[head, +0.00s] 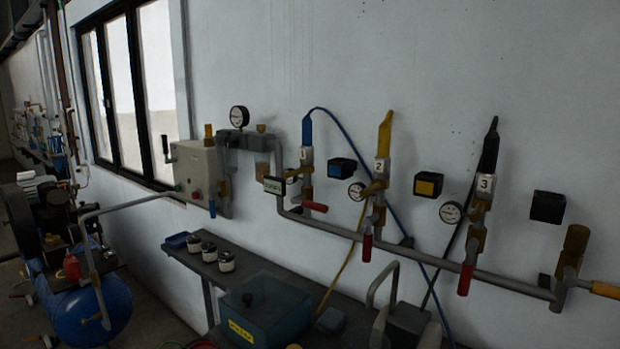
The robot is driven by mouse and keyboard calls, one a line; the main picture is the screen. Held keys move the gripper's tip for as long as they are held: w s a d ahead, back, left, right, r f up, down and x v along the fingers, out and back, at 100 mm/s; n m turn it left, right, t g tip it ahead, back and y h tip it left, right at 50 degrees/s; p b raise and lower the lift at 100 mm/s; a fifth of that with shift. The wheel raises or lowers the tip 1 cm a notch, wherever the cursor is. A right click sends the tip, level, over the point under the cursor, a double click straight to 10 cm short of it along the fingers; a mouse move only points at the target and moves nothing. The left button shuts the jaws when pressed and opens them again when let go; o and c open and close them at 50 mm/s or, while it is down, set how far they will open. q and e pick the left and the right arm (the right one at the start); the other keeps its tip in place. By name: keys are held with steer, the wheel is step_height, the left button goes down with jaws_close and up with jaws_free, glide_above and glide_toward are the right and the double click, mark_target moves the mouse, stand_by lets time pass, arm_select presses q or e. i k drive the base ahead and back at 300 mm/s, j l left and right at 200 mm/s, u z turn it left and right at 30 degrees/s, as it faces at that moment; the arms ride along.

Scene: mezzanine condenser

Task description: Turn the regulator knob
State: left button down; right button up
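Neither of my grippers is in view. A pipe assembly is fixed to the white wall. At its upper left is a grey regulator-like unit (244,141) with a round white gauge (239,116) above it. A small brownish knob-like part (261,128) sits on top, beside the gauge; I cannot tell if it is the regulator knob. A grey box (197,170) with small red and green parts is on the wall to the left. Three outlets marked 1 (305,156), 2 (380,171) and 3 (484,186) follow along the pipe, with gauges and red handles.
A dark bench (225,271) below the pipe carries several small jars (208,251), a blue-green box (262,310) and grey-black equipment (405,318). Blue, yellow and black hoses hang from the outlets. A blue tank (92,312) with a compressor stands at lower left. A window (128,95) is behind.

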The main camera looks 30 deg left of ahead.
mark_target(231, 141)
steer(key=j+u, duration=0.1)
steer(key=u, duration=1.4)
